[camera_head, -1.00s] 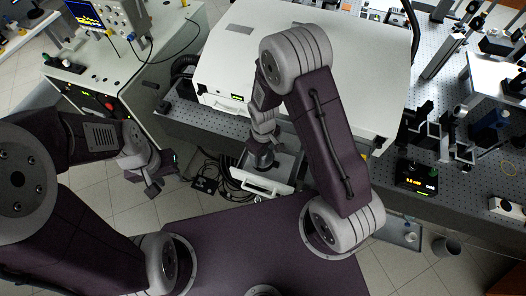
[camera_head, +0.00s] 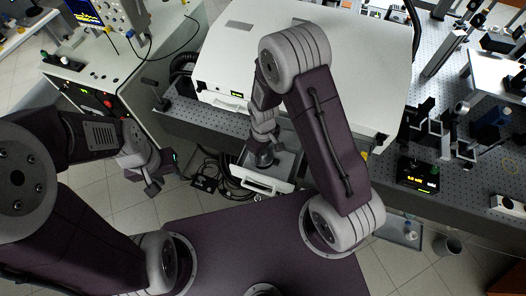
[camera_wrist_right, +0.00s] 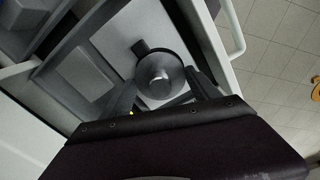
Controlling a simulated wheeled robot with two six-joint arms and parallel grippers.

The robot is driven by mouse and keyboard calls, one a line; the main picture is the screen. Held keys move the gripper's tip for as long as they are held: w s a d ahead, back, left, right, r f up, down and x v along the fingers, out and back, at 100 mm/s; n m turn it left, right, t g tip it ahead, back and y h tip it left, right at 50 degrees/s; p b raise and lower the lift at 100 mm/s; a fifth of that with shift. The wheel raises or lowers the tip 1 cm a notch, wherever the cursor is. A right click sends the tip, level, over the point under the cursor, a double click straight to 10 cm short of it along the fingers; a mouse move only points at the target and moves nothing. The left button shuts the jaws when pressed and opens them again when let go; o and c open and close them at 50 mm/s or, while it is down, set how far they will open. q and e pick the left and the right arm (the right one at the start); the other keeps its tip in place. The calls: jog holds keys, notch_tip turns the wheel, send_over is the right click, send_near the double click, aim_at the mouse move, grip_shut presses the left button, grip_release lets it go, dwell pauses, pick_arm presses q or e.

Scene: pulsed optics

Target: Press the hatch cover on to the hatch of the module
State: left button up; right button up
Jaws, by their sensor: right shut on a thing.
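My right gripper (camera_wrist_right: 165,95) points down into an open white drawer in the right wrist view. Its fingers are shut on a dark round cover (camera_wrist_right: 151,92) with a pale round knob, seen from above; I take this for the hatch cover. I cannot tell whether it is seated on anything, and no hatch opening shows beneath it. In the head view my right gripper (camera_head: 263,160) is over the drawer, and the wrist hides the cover. My left gripper (camera_head: 155,187) hangs over the floor at left, away from the drawer; its jaws are too small to read.
The drawer (camera_head: 270,186) has raised walls and a front handle close around the right gripper. A large white housing (camera_head: 345,75) stands behind it. An optics bench (camera_head: 455,190) with several mounts lies at right. An instrument bench (camera_head: 130,75) stands at left. Cables lie left of the drawer.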

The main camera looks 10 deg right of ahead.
jog(key=shift+f, duration=0.3)
jog(key=shift+f+b, duration=0.4)
jog(key=shift+b, duration=0.1)
jog(key=o, duration=1.6)
jog(key=shift+o, duration=0.2)
notch_tip(320, 180, up, 9)
jog(key=shift+r+b, duration=0.1)
jog(key=shift+b, duration=0.6)
jog(key=shift+r+p, duration=0.55)
notch_tip(320, 180, up, 3)
jog(key=p, duration=0.2)
jog(key=shift+p, duration=0.4)
jog(key=shift+f, duration=0.1)
